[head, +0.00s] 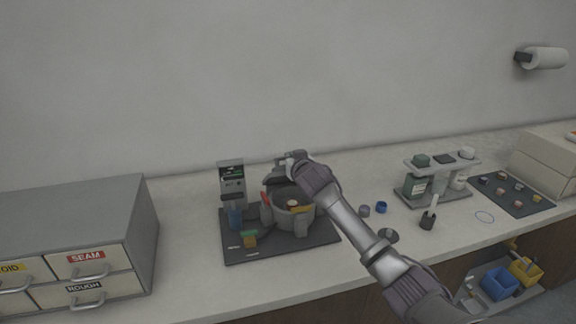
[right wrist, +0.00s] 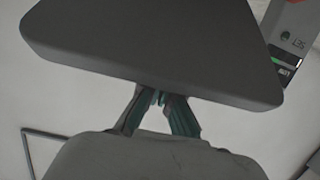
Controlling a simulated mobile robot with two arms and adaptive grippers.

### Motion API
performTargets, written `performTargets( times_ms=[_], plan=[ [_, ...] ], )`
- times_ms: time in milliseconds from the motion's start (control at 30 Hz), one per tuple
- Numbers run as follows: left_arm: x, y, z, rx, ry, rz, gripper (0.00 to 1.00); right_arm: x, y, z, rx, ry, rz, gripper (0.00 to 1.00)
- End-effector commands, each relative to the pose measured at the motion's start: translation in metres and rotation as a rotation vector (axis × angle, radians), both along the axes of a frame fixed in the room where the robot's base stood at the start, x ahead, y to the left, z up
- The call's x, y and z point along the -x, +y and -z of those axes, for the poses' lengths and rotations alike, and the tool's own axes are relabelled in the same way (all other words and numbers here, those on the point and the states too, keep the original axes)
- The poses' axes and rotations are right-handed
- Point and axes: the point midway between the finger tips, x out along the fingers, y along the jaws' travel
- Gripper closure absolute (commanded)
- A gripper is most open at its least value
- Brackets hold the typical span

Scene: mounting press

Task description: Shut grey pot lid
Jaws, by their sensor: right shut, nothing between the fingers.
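The grey pot (head: 292,213) stands on a dark mat (head: 278,251) on the counter. Its dark lid (head: 276,181) is raised at the back of the pot, and the pot's mouth shows open. My right gripper (head: 284,163) is at the lid's upper edge, shut and empty. In the right wrist view its fingers (right wrist: 165,110) come together just below a large dark flat piece (right wrist: 150,50), likely the lid; whether they touch it I cannot tell. My left gripper is not in view.
A grey control unit (head: 231,185) with a display stands left of the pot. Drawers (head: 90,230) stand at the left, a bottle rack (head: 438,194) at the right. Small caps (head: 382,207) lie between.

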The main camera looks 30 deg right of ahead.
Motion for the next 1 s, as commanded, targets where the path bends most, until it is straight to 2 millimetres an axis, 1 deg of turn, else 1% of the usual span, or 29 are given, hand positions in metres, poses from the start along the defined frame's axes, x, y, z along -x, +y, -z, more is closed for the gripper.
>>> performTargets(
  times_ms=[33,200,333,400,600,800,1000],
  plan=[
    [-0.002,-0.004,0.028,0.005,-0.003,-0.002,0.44,0.006,0.004,0.023,0.007,-0.041,-0.003,1.0],
    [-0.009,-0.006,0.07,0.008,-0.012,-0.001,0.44,0.024,0.008,0.038,0.045,-0.194,-0.001,1.0],
    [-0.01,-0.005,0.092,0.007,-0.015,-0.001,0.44,0.034,0.011,0.046,0.072,-0.301,0.0,1.0],
    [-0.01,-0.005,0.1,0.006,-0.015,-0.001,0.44,0.039,0.011,0.047,0.083,-0.34,0.001,1.0],
    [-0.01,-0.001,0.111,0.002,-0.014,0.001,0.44,0.049,0.014,0.057,0.085,-0.332,-0.001,1.0],
    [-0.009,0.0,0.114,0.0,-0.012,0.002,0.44,0.054,0.015,0.065,0.085,-0.331,0.0,1.0],
    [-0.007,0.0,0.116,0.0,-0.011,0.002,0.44,0.056,0.015,0.068,0.085,-0.332,-0.001,1.0]
  ],
)
